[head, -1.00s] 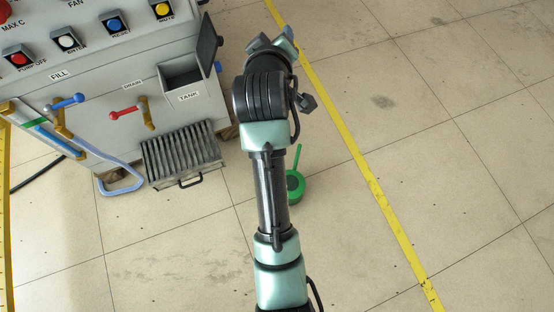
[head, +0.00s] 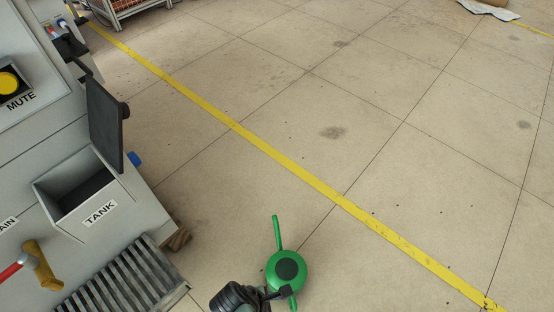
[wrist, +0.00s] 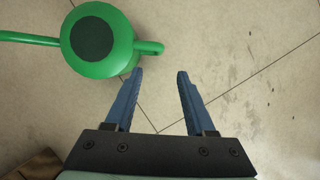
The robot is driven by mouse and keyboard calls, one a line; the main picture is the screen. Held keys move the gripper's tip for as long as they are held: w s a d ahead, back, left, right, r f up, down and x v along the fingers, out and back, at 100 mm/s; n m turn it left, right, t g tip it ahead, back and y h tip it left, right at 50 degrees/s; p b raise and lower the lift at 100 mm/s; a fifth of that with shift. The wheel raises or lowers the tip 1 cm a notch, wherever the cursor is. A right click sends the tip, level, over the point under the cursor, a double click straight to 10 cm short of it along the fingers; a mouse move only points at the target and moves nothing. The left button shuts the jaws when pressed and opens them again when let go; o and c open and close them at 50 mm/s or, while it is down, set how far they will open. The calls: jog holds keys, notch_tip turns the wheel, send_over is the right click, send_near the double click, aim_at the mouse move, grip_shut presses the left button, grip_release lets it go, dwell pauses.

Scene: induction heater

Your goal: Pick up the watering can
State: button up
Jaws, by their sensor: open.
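The green watering can (head: 287,271) stands on the tiled floor near the bottom of the head view, right of the machine. It has a round body with a dark top and a long thin spout pointing up in the picture. In the wrist view the watering can (wrist: 97,42) is at the upper left, spout to the left, handle (wrist: 149,48) to the right. My gripper (wrist: 158,75) is open and empty, with its blue fingers just below and right of the handle, not around it. In the head view my arm covers part of the can's lower edge; the fingers are not visible there.
The grey machine with its open tank (head: 85,195) and a slatted grate (head: 125,280) fills the left side. A wooden block (head: 180,238) lies at its base. A yellow floor line (head: 300,173) crosses diagonally.

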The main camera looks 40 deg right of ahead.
jog(key=b+x, duration=0.3)
jog(key=x, duration=0.1)
jog(key=b+x, duration=0.3)
jog(key=x, duration=0.1)
jog(key=b+x, duration=0.4)
jog(key=shift+a+f, duration=0.15)
jog(key=shift+a, duration=0.15)
jog(key=shift+d+f+b, duration=0.2)
jog(key=shift+f+b, duration=0.1)
jog(key=shift+f, duration=0.05)
jog(key=shift+r, duration=0.1)
grip_shut()
dwell(0.7)
